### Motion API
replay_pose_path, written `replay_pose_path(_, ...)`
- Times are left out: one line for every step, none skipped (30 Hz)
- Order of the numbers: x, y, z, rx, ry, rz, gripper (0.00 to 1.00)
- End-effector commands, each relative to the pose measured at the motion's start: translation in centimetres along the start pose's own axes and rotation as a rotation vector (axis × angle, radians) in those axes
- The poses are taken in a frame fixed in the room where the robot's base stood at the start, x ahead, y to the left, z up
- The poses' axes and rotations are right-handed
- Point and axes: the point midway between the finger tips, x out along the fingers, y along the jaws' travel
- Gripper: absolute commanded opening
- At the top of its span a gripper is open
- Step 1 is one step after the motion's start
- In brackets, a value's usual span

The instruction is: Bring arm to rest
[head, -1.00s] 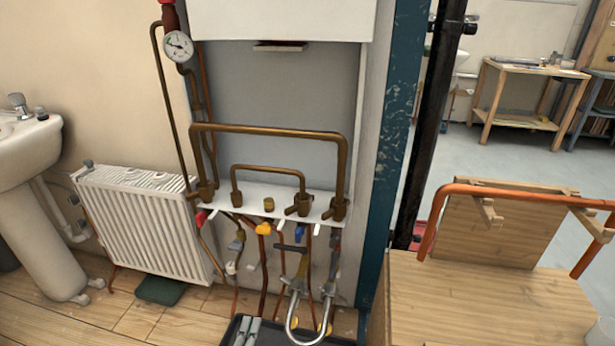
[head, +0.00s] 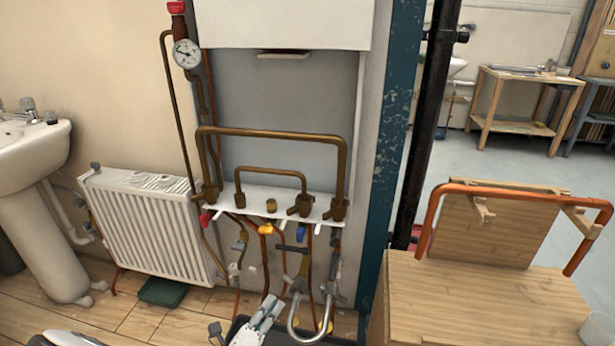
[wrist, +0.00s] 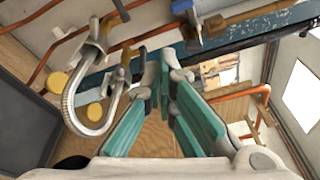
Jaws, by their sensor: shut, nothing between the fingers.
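My gripper (head: 270,308) shows at the bottom of the head view, low in front of the pipework and over the edge of a dark tray. In the wrist view its teal-lined fingers (wrist: 165,62) converge at the tips. They are shut with nothing between them. A silver U-shaped hose (wrist: 92,115) is to the left of the fingers in the wrist view, apart from them. The same hose (head: 296,325) hangs just right of my gripper in the head view.
A white radiator (head: 145,232) and a sink (head: 35,160) stand to the left. Brown pipes (head: 270,131) rise from a white manifold plate (head: 240,205). A wooden bench (head: 470,300) with a copper pipe (head: 530,190) is to the right. A dark tray (wrist: 25,110) is at the wrist view's left.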

Motion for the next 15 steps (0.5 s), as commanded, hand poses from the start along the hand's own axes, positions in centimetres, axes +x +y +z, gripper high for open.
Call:
replay_pose_path(0.7, -1.6, -0.2, 0.058, 0.052, -0.009, 0.00)
replay_pose_path(1.1, -2.5, -0.3, 0.095, 0.085, -0.016, 0.00)
replay_pose_path(1.7, -4.0, -0.7, 0.153, 0.136, -0.026, 0.00)
replay_pose_path(2.1, -5.1, -1.0, 0.199, 0.176, -0.035, 0.00)
replay_pose_path(2.5, -6.3, -1.4, 0.248, 0.219, -0.047, 0.00)
replay_pose_path(3.1, -8.0, -1.9, 0.317, 0.278, -0.063, 0.00)
replay_pose_path(3.5, -9.3, -2.4, 0.368, 0.322, -0.077, 0.00)
replay_pose_path(3.8, -10.5, -2.9, 0.418, 0.365, -0.091, 0.00)
replay_pose_path(4.1, -12.0, -3.6, 0.483, 0.421, -0.111, 0.00)
replay_pose_path(4.3, -13.2, -4.1, 0.533, 0.463, -0.128, 0.00)
replay_pose_path(4.6, -14.4, -4.7, 0.583, 0.505, -0.146, 0.00)
replay_pose_path(4.8, -15.9, -5.5, 0.648, 0.560, -0.171, 0.00)
replay_pose_path(4.9, -17.0, -6.1, 0.697, 0.600, -0.190, 0.00)
replay_pose_path(4.9, -18.1, -6.7, 0.744, 0.639, -0.210, 0.00)
replay_pose_path(5.0, -19.6, -7.5, 0.808, 0.691, -0.238, 0.00)
